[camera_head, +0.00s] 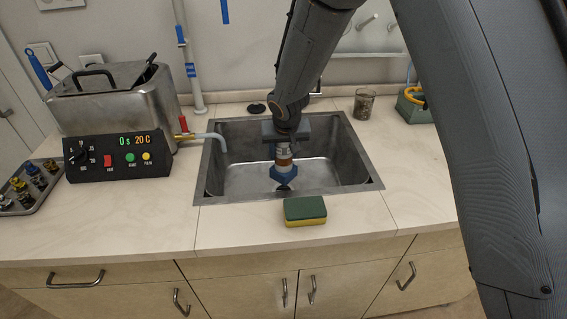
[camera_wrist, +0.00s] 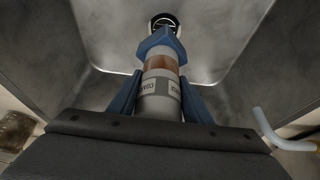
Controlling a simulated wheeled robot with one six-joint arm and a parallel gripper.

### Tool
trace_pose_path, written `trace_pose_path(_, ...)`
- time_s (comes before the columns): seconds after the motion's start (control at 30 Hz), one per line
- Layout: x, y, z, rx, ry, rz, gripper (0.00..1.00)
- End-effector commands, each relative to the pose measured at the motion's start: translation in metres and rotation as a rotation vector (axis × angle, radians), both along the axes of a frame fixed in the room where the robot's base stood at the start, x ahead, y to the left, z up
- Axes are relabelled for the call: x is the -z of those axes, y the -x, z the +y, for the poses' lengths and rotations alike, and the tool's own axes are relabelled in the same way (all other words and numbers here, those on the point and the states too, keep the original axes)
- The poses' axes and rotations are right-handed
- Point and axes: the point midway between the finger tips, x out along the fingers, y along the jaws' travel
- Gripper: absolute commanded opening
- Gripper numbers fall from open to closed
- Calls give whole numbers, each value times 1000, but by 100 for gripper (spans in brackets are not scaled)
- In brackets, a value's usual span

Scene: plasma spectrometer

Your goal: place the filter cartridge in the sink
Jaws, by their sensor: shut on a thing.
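The filter cartridge (camera_head: 284,160) is a short cylinder with a silver body, a copper-brown band and a blue hex end. My gripper (camera_head: 285,140) is shut on it and holds it over the sink (camera_head: 213,165), with the blue end pointing down. In the wrist view the filter cartridge (camera_wrist: 160,85) stands between the two blue fingers of my gripper (camera_wrist: 160,100), its printed label facing the camera. The dark round drain (camera_wrist: 164,21) shows past its blue end. How far it is from the sink floor I cannot tell.
A green and yellow sponge (camera_head: 305,211) lies in front of the sink. A steel ultrasonic bath (camera_head: 115,105) with a control box (camera_head: 130,157) stands at left, its spout reaching the sink rim. A tray of fittings (camera_head: 30,187) is far left. A glass beaker (camera_head: 364,104) stands behind right.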

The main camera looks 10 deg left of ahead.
Motion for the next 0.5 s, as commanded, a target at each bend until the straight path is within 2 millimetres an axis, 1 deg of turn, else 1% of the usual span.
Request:
trace_pose_path(0.07, 6, 0, 0, -1, 0, 0, 9)
trace_pose_path(0.2, 26, 0, 0, -2, 1, 1, 9)
trace_pose_path(0.3, 36, 0, 0, -1, -1, 0, 9)
trace_pose_path(0.5, 38, 0, 1, -1, -2, -1, 9)
